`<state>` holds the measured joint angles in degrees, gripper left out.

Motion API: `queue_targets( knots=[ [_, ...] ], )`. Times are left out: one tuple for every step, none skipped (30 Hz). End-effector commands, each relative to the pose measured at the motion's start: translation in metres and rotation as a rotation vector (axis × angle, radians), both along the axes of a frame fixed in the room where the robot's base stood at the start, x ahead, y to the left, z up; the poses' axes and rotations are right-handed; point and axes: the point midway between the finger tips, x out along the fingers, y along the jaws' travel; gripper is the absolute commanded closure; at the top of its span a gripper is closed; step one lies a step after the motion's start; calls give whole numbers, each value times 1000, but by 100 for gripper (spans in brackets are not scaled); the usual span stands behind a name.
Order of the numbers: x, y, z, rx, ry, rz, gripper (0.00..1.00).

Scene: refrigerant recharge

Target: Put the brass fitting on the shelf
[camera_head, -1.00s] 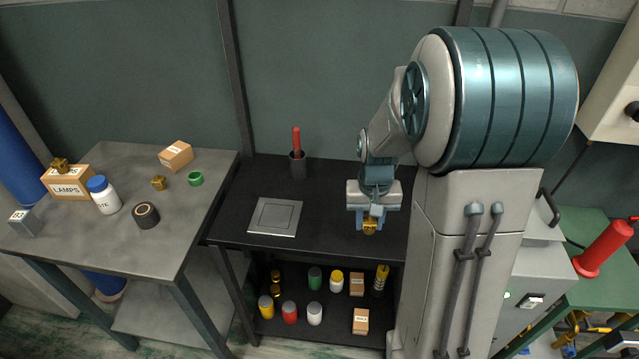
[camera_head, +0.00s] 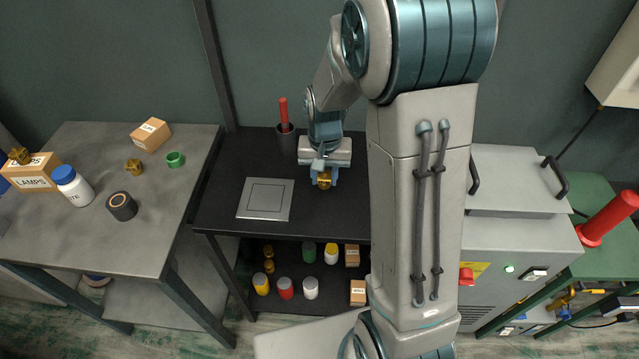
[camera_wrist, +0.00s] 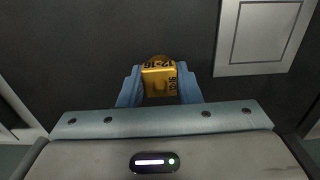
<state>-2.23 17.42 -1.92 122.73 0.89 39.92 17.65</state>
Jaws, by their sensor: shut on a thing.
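My gripper (camera_head: 324,180) is shut on a brass fitting (camera_head: 324,183), held above the black bench top. In the wrist view the fitting (camera_wrist: 159,82) sits between the two blue fingertips, with dark lettering on its faces. The shelf (camera_head: 280,300) is the dark lower level under the black bench. It holds yellow, red, white and green containers, boxes and small brass pieces. Part of the shelf's right side is hidden behind my arm. Two other brass fittings show on the grey table at left: one lying on the top (camera_head: 134,166), one on the LAMPS box (camera_head: 20,155).
A square metal plate (camera_head: 265,199) lies on the bench, left of my gripper. A dark cup with a red-handled tool (camera_head: 285,128) stands behind. The grey table (camera_head: 160,215) holds a white bottle (camera_head: 73,186), a dark roll (camera_head: 121,206) and a green ring (camera_head: 175,160). A grey machine (camera_head: 520,240) stands at right.

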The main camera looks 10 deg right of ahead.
Motion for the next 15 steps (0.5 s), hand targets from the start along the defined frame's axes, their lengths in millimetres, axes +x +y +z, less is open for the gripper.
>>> queue_targets(
  knots=[
    [4,4,-3,0,0,1,95],
    [5,6,-4,0,0,0,95],
    [6,7,-6,0,-1,0,95],
    [7,8,-7,0,-1,-1,95],
    [7,8,-8,0,0,-1,95],
    [7,9,-12,0,2,-1,95],
    [7,9,-16,0,3,-2,95],
    [7,8,-20,0,2,-2,95],
    [7,8,-27,-1,4,-2,95],
    [7,8,-31,0,3,-2,95],
    [7,8,-35,0,3,-2,95],
    [7,8,-40,0,2,-2,95],
    [7,8,-43,0,2,-2,95],
    [7,8,-45,-1,1,-2,95],
    [7,8,-46,0,0,-2,95]
  ],
)
